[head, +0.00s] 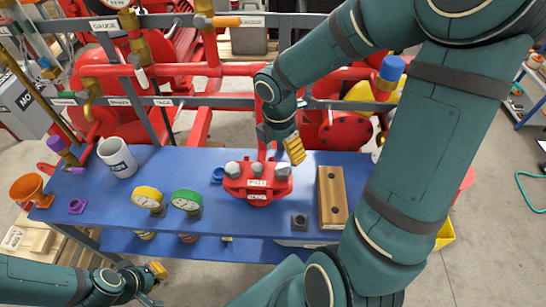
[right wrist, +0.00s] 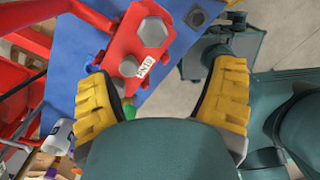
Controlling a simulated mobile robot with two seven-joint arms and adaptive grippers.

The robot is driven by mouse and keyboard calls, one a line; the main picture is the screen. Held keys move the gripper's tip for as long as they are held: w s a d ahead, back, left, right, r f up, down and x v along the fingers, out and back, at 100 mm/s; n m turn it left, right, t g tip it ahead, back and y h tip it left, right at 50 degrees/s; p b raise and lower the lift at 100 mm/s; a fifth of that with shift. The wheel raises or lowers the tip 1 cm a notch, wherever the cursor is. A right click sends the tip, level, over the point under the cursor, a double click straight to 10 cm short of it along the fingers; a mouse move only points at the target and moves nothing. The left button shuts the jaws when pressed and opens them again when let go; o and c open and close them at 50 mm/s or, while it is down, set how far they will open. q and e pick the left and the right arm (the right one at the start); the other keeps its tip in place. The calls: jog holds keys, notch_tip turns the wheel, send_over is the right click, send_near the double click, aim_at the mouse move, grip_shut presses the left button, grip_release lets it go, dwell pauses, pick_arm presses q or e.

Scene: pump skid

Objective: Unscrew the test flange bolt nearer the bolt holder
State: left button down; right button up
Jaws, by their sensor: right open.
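The red test flange (head: 257,190) stands on the blue table with grey hex-headed bolts on top. Its right bolt (head: 283,171) is the one nearer the wooden block with two holes (head: 331,190), which looks like the bolt holder. A left bolt (head: 232,168) is on the other side. My right gripper (head: 294,150) is above and behind the right bolt, open and empty. In the right wrist view, its yellow fingers (right wrist: 161,104) are spread, with the flange (right wrist: 120,42) and a large hex bolt head (right wrist: 153,32) beyond them. My left gripper (head: 157,273) is low at the left; its opening is unclear.
A yellow gauge (head: 148,196), a green gauge (head: 186,200) and a white mug (head: 117,158) stand left of the flange. A small dark fitting (head: 299,221) lies between flange and block. Red pipework (head: 190,70) stands behind the table.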

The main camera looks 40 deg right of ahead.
aim_at(282, 170)
jog(key=w+a+m+h, duration=0.2)
jog(key=a+m+h, duration=0.1)
jog(key=a+h, duration=0.1)
jog(key=x, duration=0.4)
jog(key=b+x, duration=0.1)
jog(key=x, duration=0.8)
jog(key=shift+s+b, duration=0.3)
jog(key=shift+s, duration=0.1)
jog(key=shift+c, duration=0.3)
jog(key=c, duration=1.3)
jog(key=shift+o, duration=1.3)
jog(key=shift+c, duration=1)
